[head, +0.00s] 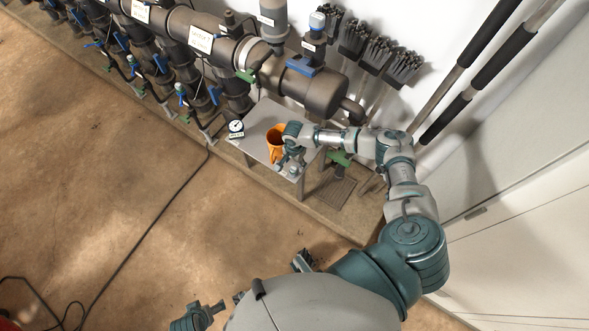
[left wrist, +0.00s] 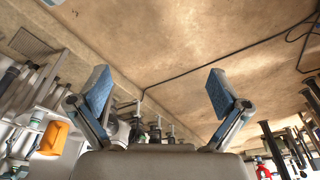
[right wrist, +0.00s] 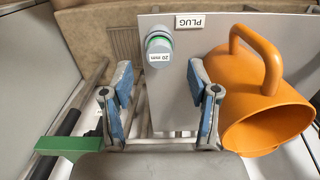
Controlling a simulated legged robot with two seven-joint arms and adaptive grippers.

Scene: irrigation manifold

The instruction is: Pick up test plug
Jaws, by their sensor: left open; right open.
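The test plug (right wrist: 158,50) is a grey cylinder with a green ring and a "20 mm" label, seen in the right wrist view near the edge of a small grey table (right wrist: 215,65). A "PLUG" label (right wrist: 190,21) lies beside it. My right gripper (right wrist: 160,75) is open and empty, its two blue-padded fingers apart, with the plug just beyond and between the fingertips. In the head view my right gripper (head: 291,163) is over the table's front edge, and I cannot clearly make out the plug there. My left gripper (left wrist: 158,85) is open and empty, away from the table.
An orange jug (right wrist: 262,112) stands close to the right of my right gripper; it also shows in the head view (head: 273,143). A pressure gauge (head: 236,127) is at the table's left corner. Pipes (head: 230,55) with valves run behind. The floor at left is mostly clear, with a cable.

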